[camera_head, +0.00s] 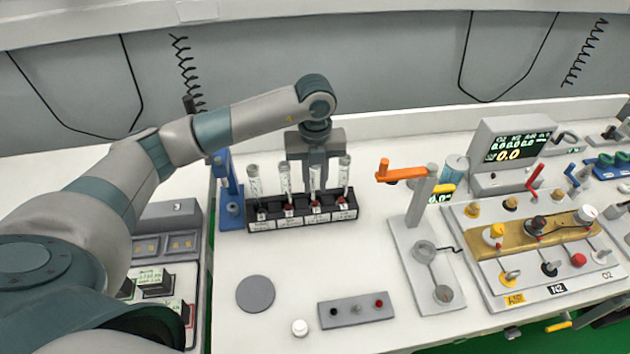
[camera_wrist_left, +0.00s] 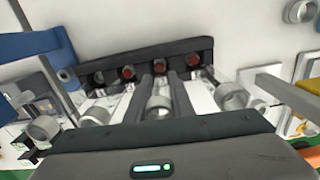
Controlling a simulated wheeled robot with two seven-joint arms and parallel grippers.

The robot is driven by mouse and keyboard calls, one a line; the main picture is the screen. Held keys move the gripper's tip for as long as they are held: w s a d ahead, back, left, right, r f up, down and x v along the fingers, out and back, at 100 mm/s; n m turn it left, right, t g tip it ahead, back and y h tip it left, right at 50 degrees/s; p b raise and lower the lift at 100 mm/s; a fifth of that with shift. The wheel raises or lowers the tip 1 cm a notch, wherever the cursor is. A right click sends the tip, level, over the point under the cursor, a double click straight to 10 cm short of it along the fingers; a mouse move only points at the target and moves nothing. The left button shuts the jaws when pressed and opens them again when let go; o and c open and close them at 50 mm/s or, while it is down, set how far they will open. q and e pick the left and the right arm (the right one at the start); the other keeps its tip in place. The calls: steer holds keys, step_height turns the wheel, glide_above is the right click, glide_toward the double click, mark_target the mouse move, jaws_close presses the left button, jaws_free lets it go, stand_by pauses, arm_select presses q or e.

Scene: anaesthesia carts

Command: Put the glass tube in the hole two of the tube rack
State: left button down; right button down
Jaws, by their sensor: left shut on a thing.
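The black tube rack (camera_head: 303,220) stands on the white worktop, with small labels on its front that are too small to read. Clear glass tubes stand in a row along it. My left gripper (camera_head: 315,176) is behind and over the rack, its fingers down around the third tube from the left (camera_head: 315,180). In the left wrist view the gripper (camera_wrist_left: 160,95) is shut on this tube (camera_wrist_left: 158,108), seen between the fingers. The tube looks upright, in line with its neighbours; whether its lower end is fully seated is hidden. The right gripper is out of view.
A blue stand (camera_head: 230,190) is close to the rack's left end. An orange-armed stand (camera_head: 420,220) is to the right. A grey disc (camera_head: 256,294), a white knob (camera_head: 299,327) and a grey panel (camera_head: 356,310) lie in front. A gas panel (camera_head: 530,240) is at far right.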

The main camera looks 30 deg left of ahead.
arm_select(q)
steer(key=c, duration=1.5)
jaws_free()
steer(key=shift+f, duration=0.15)
steer(key=shift+c, duration=0.2)
steer(key=shift+r, duration=0.2)
steer(key=shift+r+p, duration=0.25)
steer(key=shift+p, duration=0.1)
step_height(320, 180, up, 12)
steer(key=p, duration=0.5)
steer(key=shift+f+p, duration=0.25)
steer(key=shift+p, duration=0.15)
steer(key=shift+f, duration=0.1)
